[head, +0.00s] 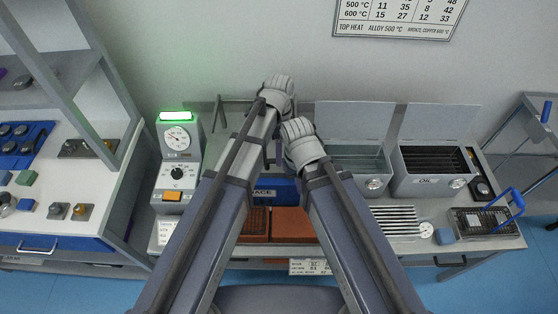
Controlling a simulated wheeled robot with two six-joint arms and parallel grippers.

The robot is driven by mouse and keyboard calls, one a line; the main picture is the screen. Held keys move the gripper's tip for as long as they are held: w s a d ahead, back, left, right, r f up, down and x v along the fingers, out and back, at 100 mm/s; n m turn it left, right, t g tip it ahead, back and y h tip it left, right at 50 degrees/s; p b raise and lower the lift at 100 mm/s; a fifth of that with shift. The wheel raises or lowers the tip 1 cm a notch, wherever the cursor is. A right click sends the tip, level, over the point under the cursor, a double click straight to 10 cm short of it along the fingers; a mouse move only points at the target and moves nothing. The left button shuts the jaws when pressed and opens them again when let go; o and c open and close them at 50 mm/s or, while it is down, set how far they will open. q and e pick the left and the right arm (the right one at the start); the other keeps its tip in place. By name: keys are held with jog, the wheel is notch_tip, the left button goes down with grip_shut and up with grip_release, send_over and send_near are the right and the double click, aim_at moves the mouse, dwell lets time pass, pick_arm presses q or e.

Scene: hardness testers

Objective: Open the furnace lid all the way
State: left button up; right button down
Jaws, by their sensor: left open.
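The blue furnace (265,190) stands on the bench against the wall, mostly covered by my two arms. Only part of its lettered front shows between them. A grey bar frame (222,108) rises behind it on the left; I cannot tell whether it belongs to the lid. The lid itself is hidden, so its angle cannot be told. My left gripper (279,90) is over the back of the furnace and open; its fingertips are mostly hidden by the wrist. My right gripper (300,142) is lower and just to the right, its fingers hidden behind the wrist.
A white controller with a dial (178,160) and lit green top stands left of the furnace. Two open-lidded tanks, one marked oil (430,182), stand to the right. Reddish bricks (290,225) lie in front. A wire basket with a blue handle (485,222) sits at the right end.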

pick_arm(q)
jog(key=shift+s+f, duration=0.1)
jog(key=shift+f, duration=0.45)
jog(key=shift+c, duration=0.2)
grip_shut()
dwell(0.9)
